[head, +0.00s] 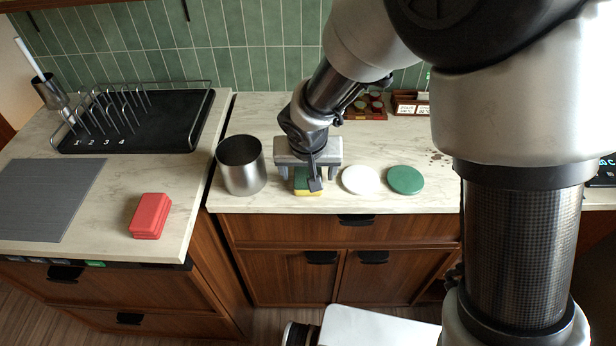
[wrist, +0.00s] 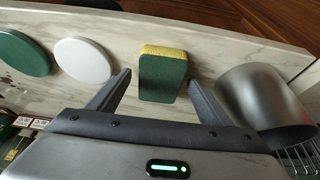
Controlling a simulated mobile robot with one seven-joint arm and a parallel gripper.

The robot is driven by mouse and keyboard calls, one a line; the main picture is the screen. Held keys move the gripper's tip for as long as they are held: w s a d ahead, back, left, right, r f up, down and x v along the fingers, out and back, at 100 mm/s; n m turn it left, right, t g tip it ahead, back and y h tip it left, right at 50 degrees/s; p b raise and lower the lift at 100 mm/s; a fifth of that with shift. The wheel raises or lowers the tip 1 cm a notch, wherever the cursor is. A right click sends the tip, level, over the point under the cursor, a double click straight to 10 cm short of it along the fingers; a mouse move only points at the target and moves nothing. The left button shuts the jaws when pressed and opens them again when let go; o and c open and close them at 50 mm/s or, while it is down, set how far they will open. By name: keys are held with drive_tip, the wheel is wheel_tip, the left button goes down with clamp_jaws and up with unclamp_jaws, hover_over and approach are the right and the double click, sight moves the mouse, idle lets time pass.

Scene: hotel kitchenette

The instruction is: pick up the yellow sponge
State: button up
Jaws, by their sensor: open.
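The yellow sponge (head: 308,190) with a dark green scouring side lies on the marble counter near its front edge. In the wrist view the sponge (wrist: 162,75) shows its green face and a yellow strip along one edge. My gripper (head: 308,178) is above the sponge and partly hides it in the head view. In the wrist view my gripper (wrist: 158,84) is open, with one finger on each side of the sponge and visible gaps between. Whether the fingertips are down at the sponge's height is hard to tell.
A metal canister (head: 241,165) stands close left of the sponge. A white disc (head: 361,180) and a green disc (head: 406,180) lie to the right. A red block (head: 150,215), a grey mat (head: 48,199) and a black rack tray (head: 180,128) are on the left counter.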

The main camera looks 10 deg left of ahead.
sight(308, 175)
drive_tip(key=shift+c, duration=0.2)
drive_tip(key=c, duration=1.1)
drive_tip(key=shift+r+p, duration=0.25)
drive_tip(key=shift+p, duration=0.2)
wheel_tip(308, 175, up, 10)
drive_tip(key=shift+p, duration=0.85)
